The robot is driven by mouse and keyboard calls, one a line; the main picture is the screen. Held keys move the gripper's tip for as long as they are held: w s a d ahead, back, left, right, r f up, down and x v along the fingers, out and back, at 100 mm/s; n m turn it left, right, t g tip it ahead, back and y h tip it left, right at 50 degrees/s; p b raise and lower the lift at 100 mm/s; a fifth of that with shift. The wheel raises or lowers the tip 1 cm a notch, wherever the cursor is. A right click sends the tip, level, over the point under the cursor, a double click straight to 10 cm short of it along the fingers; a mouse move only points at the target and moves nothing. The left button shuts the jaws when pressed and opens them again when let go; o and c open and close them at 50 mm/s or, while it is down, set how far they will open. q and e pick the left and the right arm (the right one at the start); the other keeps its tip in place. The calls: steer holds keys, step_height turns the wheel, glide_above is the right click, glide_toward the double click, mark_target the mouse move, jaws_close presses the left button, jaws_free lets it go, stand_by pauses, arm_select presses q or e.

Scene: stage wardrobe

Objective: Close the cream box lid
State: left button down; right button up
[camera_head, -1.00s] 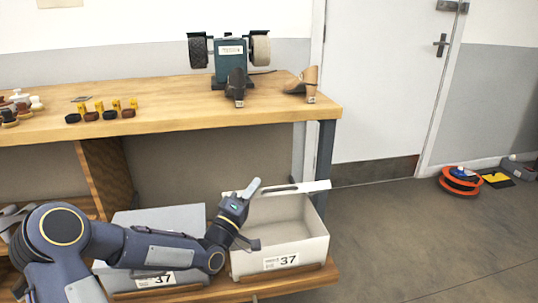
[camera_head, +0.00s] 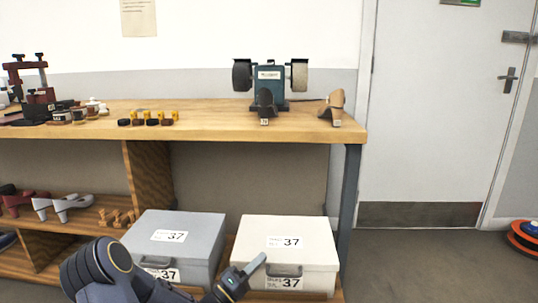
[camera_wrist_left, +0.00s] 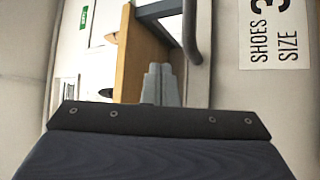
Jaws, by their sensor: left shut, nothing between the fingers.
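The cream box (camera_head: 320,278) stands on the lower shelf at the right end, with a label reading 37 and a dark handle on its front. Its lid (camera_head: 325,245) lies flat over the top, with its own 37 label, and the inside is hidden. My left gripper (camera_head: 255,265) is at the box's front left, its fingers together and empty. It overlaps the front near the handle; contact is unclear. In the left wrist view, the shut fingers (camera_wrist_left: 162,84) show beside the handle (camera_wrist_left: 192,35) and the shoe-size label (camera_wrist_left: 272,32). My right gripper is out of view.
A grey lidded box (camera_head: 180,232) marked 37 stands just left of the cream box. The wooden bench top (camera_head: 215,125) is above, carrying a grinder (camera_head: 270,80) and shoe parts. A table leg (camera_head: 348,205) stands close right of the cream box.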

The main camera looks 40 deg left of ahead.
arm_select(q)
steer(key=shift+f, duration=0.2)
stand_by(0.4)
steer(key=p+v, duration=0.2)
steer(key=v, duration=0.5)
steer(key=shift+s+f, duration=0.2)
steer(key=shift+s, duration=0.15)
steer(key=shift+s+a, duration=0.1)
